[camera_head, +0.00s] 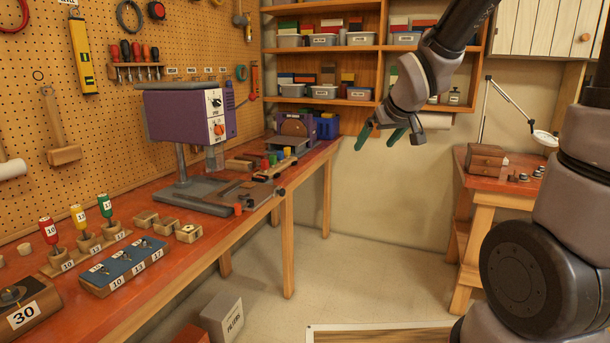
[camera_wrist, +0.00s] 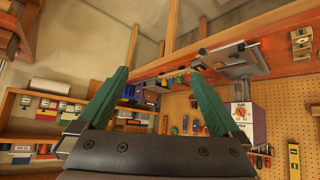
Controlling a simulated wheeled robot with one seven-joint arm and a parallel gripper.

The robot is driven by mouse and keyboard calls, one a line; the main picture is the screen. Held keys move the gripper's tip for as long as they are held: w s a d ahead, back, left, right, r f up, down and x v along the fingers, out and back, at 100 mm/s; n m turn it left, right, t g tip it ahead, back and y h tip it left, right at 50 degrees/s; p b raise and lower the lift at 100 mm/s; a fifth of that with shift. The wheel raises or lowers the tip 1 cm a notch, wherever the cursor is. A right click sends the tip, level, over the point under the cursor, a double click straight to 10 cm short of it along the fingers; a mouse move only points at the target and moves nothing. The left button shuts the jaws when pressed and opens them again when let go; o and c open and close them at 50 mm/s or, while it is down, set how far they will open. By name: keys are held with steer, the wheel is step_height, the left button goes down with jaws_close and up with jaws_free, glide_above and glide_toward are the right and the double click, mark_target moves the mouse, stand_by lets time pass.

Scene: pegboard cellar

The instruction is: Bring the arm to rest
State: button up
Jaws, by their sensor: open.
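My gripper (camera_head: 379,137) is in the upper right of the head view, raised in the air in front of the back wall and shelves. Its two green fingers are spread apart with nothing between them. In the wrist view my gripper (camera_wrist: 155,100) shows the same two green fingers, wide apart and empty. The wrist picture is turned over, with the bench at the top. My arm comes down from the top right of the head view, and nothing touches the gripper.
A long red-topped workbench (camera_head: 228,228) runs along the left, bearing a purple drill press (camera_head: 180,115) and a blue block (camera_head: 122,262). Wooden shelves (camera_head: 335,103) with bins stand at the back. A small side bench (camera_head: 502,197) stands right. A grey box (camera_head: 228,318) is on the floor.

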steer(key=s+d+r+m, duration=0.2)
steer(key=s+r, duration=0.1)
steer(key=s, duration=0.3)
steer(key=s+d+r+m+g, duration=0.1)
steer(key=s+d+r+m, duration=0.1)
steer(key=s, duration=0.5)
steer(key=s+d+r+m, duration=0.3)
steer(key=s+r, duration=0.2)
steer(key=s, duration=0.1)
steer(key=shift+s+g, duration=0.3)
